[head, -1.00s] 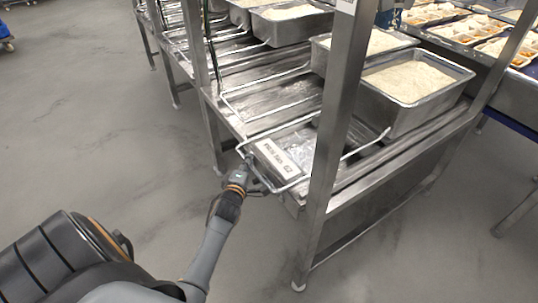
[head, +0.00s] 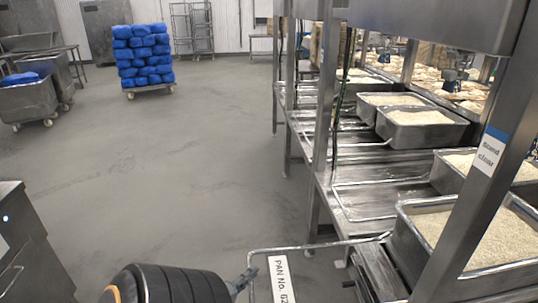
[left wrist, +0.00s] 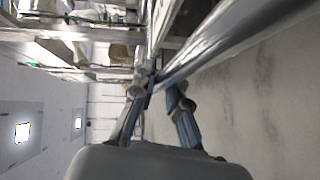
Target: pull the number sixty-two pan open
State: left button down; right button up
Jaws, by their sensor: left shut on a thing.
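The label reading "PAN No. 62" (head: 281,280) hangs on a wire pull handle (head: 315,246) at the bottom of the head view. The handle sticks out over the floor, left of the rack edge. It runs back towards a metal pan of rice (head: 404,240) at the lower right, partly hidden by a rack post. My left gripper (head: 243,284) is at the handle's outer left side, by the label. In the left wrist view the fingers (left wrist: 155,88) are shut on a shiny metal bar (left wrist: 215,42). My right gripper is not in view.
Steel rack posts (head: 325,110) stand along the aisle; one near post carries a "Stand clear" sign (head: 489,152). Several other rice pans (head: 422,131) sit on the rack. Open floor (head: 190,160) lies left. A cart of blue bags (head: 142,60) stands far off.

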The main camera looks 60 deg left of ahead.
pick_arm(q)
jog(key=shift+s+a+r, duration=0.1)
jog(key=shift+s+a, duration=0.2)
jog(key=shift+s, duration=0.2)
jog(key=c, duration=1.3)
grip_release()
jog(key=shift+c, duration=0.2)
jog(key=shift+s, duration=0.1)
jog(key=v, duration=1.2)
